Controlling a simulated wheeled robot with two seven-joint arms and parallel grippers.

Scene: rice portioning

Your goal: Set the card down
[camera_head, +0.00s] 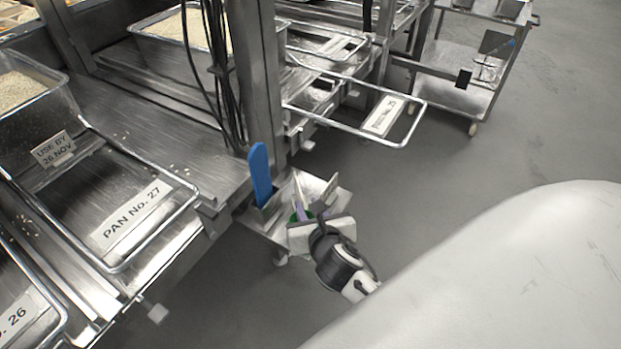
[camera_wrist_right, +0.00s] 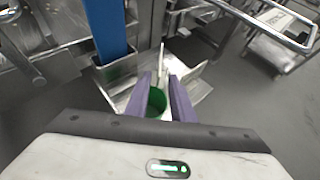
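My right gripper (camera_head: 308,208) reaches down over a small metal stand (camera_head: 248,219). Its two purple fingers (camera_wrist_right: 160,78) are apart, with a gap between them in the wrist view. A thin pale upright piece, which looks like a card seen edge-on (camera_wrist_right: 161,56), stands just beyond and between the fingertips. I cannot tell whether it touches them. A pale flat piece also shows beside the fingers in the head view (camera_head: 331,189). A green round container (camera_wrist_right: 157,101) lies below the fingers. A "USE BY 26 NOV" card (camera_head: 54,149) leans near a pan at left. My left gripper is out of view.
A blue upright handle (camera_head: 261,174) stands in the holder close to the gripper, beside a metal post (camera_head: 254,75). Racks carry a frame labelled "PAN No. 27" (camera_head: 188,197) and rice pans (camera_head: 68,94). A trolley (camera_head: 447,98) stands at the back. Open floor (camera_head: 420,200) lies right.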

